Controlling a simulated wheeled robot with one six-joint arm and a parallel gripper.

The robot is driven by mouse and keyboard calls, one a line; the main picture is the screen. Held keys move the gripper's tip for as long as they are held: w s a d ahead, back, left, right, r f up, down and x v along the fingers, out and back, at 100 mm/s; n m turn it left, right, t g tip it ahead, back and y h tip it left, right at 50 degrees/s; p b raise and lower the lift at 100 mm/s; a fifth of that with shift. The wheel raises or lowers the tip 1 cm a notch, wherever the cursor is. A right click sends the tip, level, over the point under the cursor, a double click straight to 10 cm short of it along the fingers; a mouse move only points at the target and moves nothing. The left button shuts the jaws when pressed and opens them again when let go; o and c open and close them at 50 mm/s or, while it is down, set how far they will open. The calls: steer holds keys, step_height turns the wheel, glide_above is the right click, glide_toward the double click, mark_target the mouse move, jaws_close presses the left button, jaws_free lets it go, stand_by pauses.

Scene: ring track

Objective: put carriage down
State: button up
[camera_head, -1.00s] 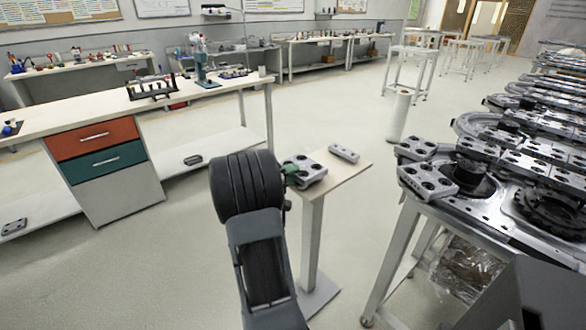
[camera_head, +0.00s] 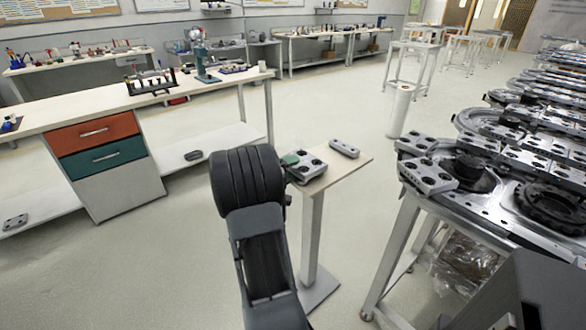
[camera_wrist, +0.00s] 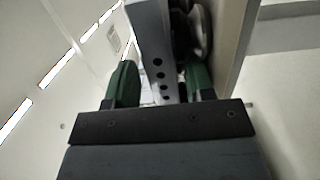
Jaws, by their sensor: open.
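A grey metal carriage (camera_head: 308,168) with dark round holes sits on the pale top of a small pedestal stand (camera_head: 345,166). My gripper (camera_head: 290,160) is at the carriage's left side, and only a green finger part shows there because my dark wrist hides the rest. In the wrist view the two green fingers (camera_wrist: 160,84) are open, one on each side of the carriage (camera_wrist: 150,38). A gap shows between the left finger and the carriage. The right finger is close to its wheel side, and I cannot tell whether it touches.
A second, narrower metal piece (camera_head: 344,148) lies on the stand behind the carriage. A metal track table (camera_head: 400,222) with several carriages stands at the right. A white bench (camera_head: 60,118) with drawers is at the left. Open floor lies between.

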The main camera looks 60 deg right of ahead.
steer(key=v, duration=1.2)
steer(key=s+a+f+n+t+y, duration=0.1)
steer(key=a+t+y, duration=0.4)
steer(key=a, duration=1.1)
steer(key=s+a+f+n+t+y, duration=0.1)
steer(key=s+a+n+t+y, duration=0.2)
steer(key=a+y, duration=0.8)
steer(key=shift+s+a+f+n+t, duration=0.4)
steer(key=shift+s+a+t, duration=0.65)
steer(key=shift+a, duration=1.5)
steer(key=shift+w+r+t, duration=0.1)
steer(key=shift+w+t, duration=0.15)
steer(key=shift+w, duration=0.1)
step_height(320, 180, up, 17)
steer(key=a+p, duration=0.1)
steer(key=p, duration=1.5)
steer(key=shift+r+n+t+y, duration=0.2)
steer(key=shift+n+t+y, duration=0.1)
